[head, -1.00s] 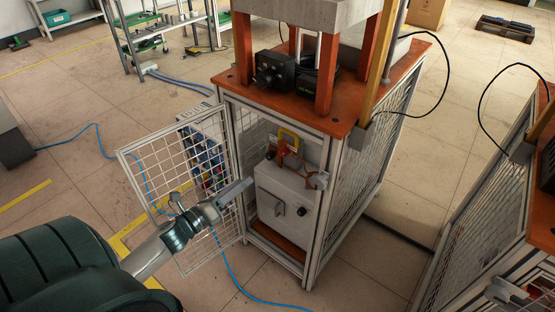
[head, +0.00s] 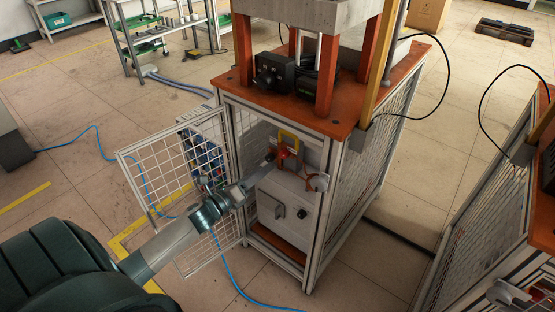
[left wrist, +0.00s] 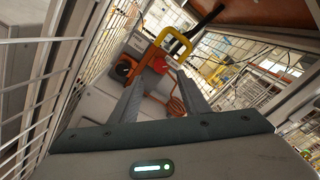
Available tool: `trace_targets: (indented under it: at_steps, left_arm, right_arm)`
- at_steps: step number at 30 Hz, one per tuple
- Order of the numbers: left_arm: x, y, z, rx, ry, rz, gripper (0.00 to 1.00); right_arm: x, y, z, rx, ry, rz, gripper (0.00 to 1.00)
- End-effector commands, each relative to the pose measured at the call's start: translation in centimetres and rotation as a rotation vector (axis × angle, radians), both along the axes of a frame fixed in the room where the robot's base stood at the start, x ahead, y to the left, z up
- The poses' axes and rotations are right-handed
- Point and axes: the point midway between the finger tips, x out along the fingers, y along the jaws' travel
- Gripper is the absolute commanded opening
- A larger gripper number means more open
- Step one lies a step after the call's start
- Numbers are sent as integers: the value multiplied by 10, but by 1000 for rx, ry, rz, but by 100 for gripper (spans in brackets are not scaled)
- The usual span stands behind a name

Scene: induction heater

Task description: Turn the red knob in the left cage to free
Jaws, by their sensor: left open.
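The red knob (head: 283,154) sits on the equipment inside the left cage (head: 337,165), below a yellow bracket (head: 289,137). My left gripper (head: 269,162) reaches through the cage's open front, its fingertips just left of the knob. In the left wrist view the red knob (left wrist: 159,66) shows just beyond and between the two open fingertips (left wrist: 161,78). The gripper is empty; I cannot tell whether a finger touches the knob. The yellow bracket (left wrist: 182,44) stands behind it.
The mesh door (head: 185,165) stands open to the left, close beside my left arm. A white box (head: 285,205) with a handle fills the lower cage. An orange pipe with a round fitting (head: 318,182) is right of the knob. Another cage (head: 480,200) stands at right.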

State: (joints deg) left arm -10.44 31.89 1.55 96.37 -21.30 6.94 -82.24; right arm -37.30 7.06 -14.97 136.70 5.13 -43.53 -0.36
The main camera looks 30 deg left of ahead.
Motion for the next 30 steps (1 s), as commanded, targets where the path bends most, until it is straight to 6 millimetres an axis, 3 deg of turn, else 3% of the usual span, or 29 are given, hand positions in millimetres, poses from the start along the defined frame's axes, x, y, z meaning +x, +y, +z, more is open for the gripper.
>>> trace_targets:
  at_steps: [9,15,30]
  left_arm:
    - [50,-6,0,1,-2,0,42]
    - [72,-9,0,0,0,0,42]
    - [82,-11,0,0,1,-1,42]
  right_arm:
    - [7,7,9,21,-66,4,31]
    - [11,8,16,30,-107,1,31]
    - [14,9,20,35,-131,0,31]
